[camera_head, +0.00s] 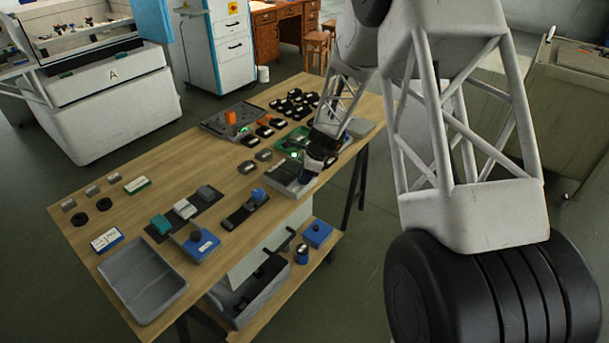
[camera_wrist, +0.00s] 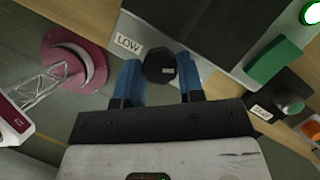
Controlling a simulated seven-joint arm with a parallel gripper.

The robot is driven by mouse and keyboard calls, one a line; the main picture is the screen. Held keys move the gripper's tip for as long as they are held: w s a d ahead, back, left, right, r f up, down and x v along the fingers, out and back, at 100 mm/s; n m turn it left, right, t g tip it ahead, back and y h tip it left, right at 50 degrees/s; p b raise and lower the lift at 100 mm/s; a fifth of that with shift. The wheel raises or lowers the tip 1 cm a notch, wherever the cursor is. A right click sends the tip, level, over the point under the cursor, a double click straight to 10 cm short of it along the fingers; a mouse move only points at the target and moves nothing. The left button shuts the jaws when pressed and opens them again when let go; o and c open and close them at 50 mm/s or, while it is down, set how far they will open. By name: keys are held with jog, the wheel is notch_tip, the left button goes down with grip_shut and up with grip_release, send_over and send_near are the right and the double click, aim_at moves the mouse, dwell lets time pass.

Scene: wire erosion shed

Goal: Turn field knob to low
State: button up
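A dark, faceted knob (camera_wrist: 159,68) is in the upper middle of the wrist view. A white label reading LOW (camera_wrist: 127,45) lies to its upper left. My gripper (camera_wrist: 160,72) has blue fingers, one on each side of the knob, very close to it. I cannot tell whether they press on it. In the head view my gripper (camera_head: 309,174) is down at the grey unit (camera_head: 284,183) at the table's right edge. The knob is hidden there by my gripper.
A green block (camera_wrist: 276,60), a lit green button (camera_wrist: 312,12) and another labelled knob (camera_wrist: 291,105) sit to the right in the wrist view. In the head view black parts (camera_head: 294,103) stand behind, and a grey tray (camera_head: 142,279) lies at the front left.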

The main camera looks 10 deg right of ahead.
jog(key=c, duration=0.4)
jog(key=shift+o, duration=0.2)
jog(key=shift+n, duration=0.5)
jog(key=n+g, duration=0.1)
jog(key=n, duration=0.1)
jog(key=shift+w+n, duration=0.15)
jog(key=shift+n, duration=0.15)
jog(key=shift+w+n+g+h, duration=0.15)
jog(key=shift+n+g, duration=0.3)
jog(key=shift+n, duration=0.5)
jog(key=shift+s+n+g+h, duration=0.15)
jog(key=shift+n+g, duration=0.3)
jog(key=shift+n, duration=0.5)
jog(key=shift+w, duration=0.1)
jog(key=o, duration=0.9)
jog(key=shift+a, duration=0.1)
